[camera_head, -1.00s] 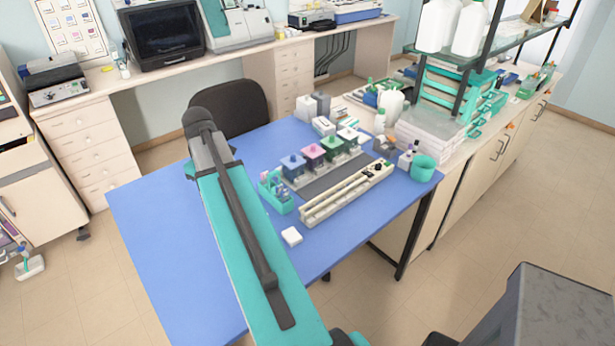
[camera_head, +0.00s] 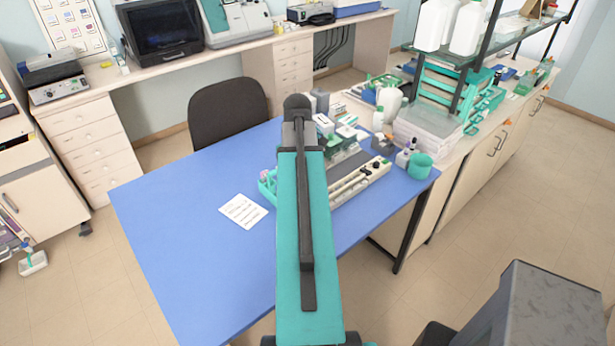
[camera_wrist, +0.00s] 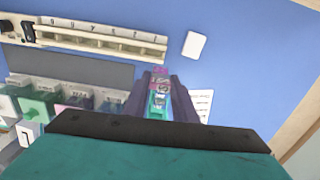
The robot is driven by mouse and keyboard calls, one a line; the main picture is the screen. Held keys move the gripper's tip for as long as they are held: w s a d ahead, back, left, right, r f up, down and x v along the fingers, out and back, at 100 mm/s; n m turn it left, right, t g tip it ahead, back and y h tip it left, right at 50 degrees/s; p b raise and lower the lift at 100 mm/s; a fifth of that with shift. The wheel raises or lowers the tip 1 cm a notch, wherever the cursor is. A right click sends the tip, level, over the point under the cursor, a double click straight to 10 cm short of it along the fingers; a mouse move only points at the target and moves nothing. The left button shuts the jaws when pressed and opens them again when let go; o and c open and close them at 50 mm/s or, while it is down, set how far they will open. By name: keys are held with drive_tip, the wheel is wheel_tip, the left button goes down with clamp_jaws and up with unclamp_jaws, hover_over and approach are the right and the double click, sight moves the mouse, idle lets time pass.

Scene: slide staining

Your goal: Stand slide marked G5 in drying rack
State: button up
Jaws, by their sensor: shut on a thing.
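My gripper (camera_wrist: 160,100) is shut on a slide (camera_wrist: 161,77) with a pink label. The slide shows between its dark fingers; its marking is too small to read surely. In the head view my arm hides the gripper and slide. A long cream rack (camera_wrist: 95,37) with a row of marked positions lies beyond the fingers, up and left, apart from the slide. It also shows right of my arm in the head view (camera_head: 362,183); I take it as the drying rack. A teal carrier (camera_head: 267,189) is partly hidden behind my arm.
Staining jars with coloured contents (camera_wrist: 75,97) stand at the left in the wrist view, beside a grey strip (camera_wrist: 70,66). A white square pad (camera_wrist: 194,44) and a printed sheet (camera_head: 243,210) lie on the blue table (camera_head: 190,240). The table's left side is clear.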

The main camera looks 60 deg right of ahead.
drive_tip(key=shift+s+d, duration=0.35)
drive_tip(key=shift+s, duration=0.25)
drive_tip(key=shift+s+d, duration=0.35)
drive_tip(key=shift+s, duration=0.25)
drive_tip(key=shift+f, duration=0.1)
drive_tip(key=shift+f+b, duration=2.4)
drive_tip(key=shift+f, duration=1.35)
drive_tip(key=shift+f, duration=0.35)
drive_tip(key=o, duration=1.1)
drive_tip(key=shift+r, duration=0.1)
drive_tip(key=shift+r+b, duration=1.85)
drive_tip(key=shift+r, duration=4.95)
